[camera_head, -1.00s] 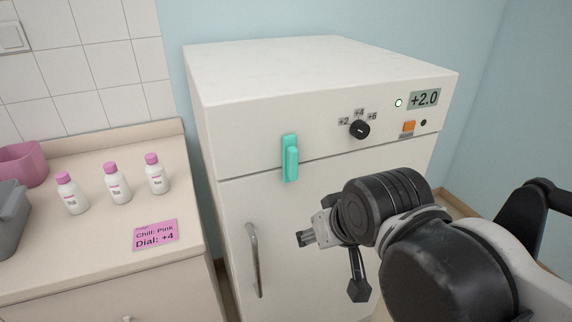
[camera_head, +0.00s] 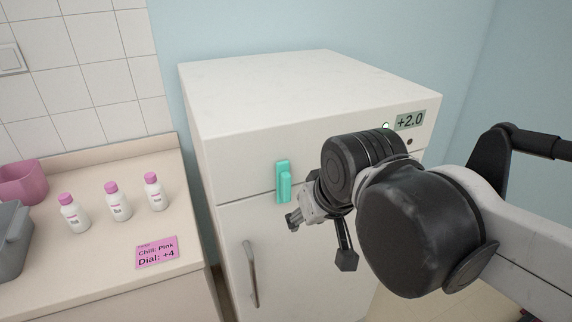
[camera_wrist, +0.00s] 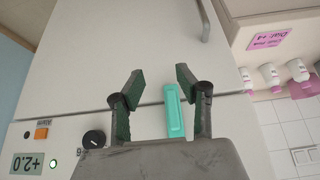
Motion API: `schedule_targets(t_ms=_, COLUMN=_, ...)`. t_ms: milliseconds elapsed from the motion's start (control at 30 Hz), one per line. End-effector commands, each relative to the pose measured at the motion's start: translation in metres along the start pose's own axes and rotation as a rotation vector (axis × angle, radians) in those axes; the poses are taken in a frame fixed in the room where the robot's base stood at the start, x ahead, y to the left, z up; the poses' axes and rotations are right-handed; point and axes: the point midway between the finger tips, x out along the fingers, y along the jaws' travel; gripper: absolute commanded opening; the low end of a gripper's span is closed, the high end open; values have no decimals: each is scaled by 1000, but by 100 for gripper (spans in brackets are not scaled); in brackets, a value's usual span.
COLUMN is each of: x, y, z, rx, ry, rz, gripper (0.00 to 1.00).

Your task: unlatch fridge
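The fridge (camera_head: 345,90) is a white box with a shut door and a vertical metal handle (camera_head: 251,275). A teal latch (camera_head: 284,182) stands upright across the seam between the upper panel and the door. My gripper (camera_head: 319,240) is in front of the door, just right of and below the latch in the head view. In the wrist view, which is upside down, my gripper (camera_wrist: 159,77) has its fingers spread and empty. The latch (camera_wrist: 174,112) shows between them, closer to the right finger. I cannot tell the remaining depth gap.
The black dial (camera_wrist: 94,139) and orange switch (camera_wrist: 41,133) are on the upper panel. The display (camera_head: 410,121) reads +2.0. The counter (camera_head: 100,290) at left holds white bottles with pink caps, a pink card (camera_head: 157,252), and pink and grey containers.

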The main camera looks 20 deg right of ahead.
Motion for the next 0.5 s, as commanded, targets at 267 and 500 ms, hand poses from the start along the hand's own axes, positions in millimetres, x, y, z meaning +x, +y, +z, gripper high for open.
schedule_targets(t_ms=267, x=-68, y=-4, z=-66, rx=-15, ry=-80, rz=-9, gripper=33)
schedule_targets(t_ms=500, x=-100, y=-6, z=-102, rx=-25, ry=-132, rz=-15, gripper=33)
